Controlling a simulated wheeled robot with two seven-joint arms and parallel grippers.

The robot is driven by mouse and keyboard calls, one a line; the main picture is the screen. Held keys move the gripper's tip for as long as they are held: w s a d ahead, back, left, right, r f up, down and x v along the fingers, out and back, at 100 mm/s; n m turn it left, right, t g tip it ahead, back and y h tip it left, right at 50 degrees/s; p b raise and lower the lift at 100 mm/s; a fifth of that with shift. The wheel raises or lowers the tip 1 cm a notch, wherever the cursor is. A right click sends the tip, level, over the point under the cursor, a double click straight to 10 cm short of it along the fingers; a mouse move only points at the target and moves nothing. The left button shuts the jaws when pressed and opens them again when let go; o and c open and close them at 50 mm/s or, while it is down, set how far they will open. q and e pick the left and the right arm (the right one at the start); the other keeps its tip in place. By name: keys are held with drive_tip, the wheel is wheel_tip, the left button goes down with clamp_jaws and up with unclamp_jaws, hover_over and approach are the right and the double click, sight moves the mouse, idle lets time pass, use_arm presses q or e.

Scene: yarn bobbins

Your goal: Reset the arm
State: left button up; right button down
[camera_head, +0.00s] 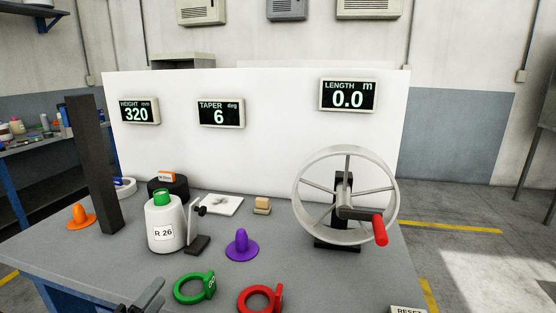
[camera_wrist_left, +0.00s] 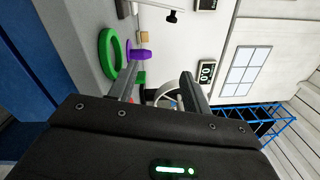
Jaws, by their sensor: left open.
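My left gripper (camera_head: 145,305) shows only in part at the bottom edge of the head view, in front of the table's near side. In the left wrist view its two fingers (camera_wrist_left: 160,85) stand apart with nothing held between them. Behind them show the green ring (camera_wrist_left: 110,50), the purple peg (camera_wrist_left: 138,54) and part of the wheel. My right gripper is in neither view.
On the table (camera_head: 110,255) stand a white bobbin (camera_head: 165,232) marked R 26, a hand wheel (camera_head: 298,190) with a red handle, a green ring (camera_head: 180,289), a red ring (camera_head: 245,302), a purple peg (camera_head: 241,246), an orange peg (camera_head: 81,218) and a dark post (camera_head: 93,165).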

use_arm(q)
drive_tip(key=s+f+n+g+y, duration=0.2)
drive_tip(key=s+f+n+g, duration=0.3)
drive_tip(key=f, duration=0.4)
drive_tip(key=s+f+n+g+y, duration=0.1)
drive_tip(key=s+f+n+g, duration=0.2)
drive_tip(key=f+n, duration=0.5)
drive_tip(key=s+f+n+g+y, duration=0.1)
drive_tip(key=s+f+n+g, duration=0.75)
drive_tip(key=s, duration=0.65)
wheel_tip(320, 180, down, 26)
drive_tip(key=s+p, duration=0.1)
drive_tip(key=p, duration=0.2)
drive_tip(key=s+a+f+p, duration=0.1)
drive_tip(key=s+a+f, duration=0.3)
drive_tip(key=s+f, duration=0.9)
drive_tip(key=s, duration=0.3)
drive_tip(key=shift+m, duration=0.35)
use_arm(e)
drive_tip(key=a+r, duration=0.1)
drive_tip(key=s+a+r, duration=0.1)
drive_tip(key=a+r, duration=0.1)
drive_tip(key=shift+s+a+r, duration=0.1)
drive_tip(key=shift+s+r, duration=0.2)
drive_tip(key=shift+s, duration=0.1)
use_arm(q)
drive_tip(key=shift+g, duration=0.25)
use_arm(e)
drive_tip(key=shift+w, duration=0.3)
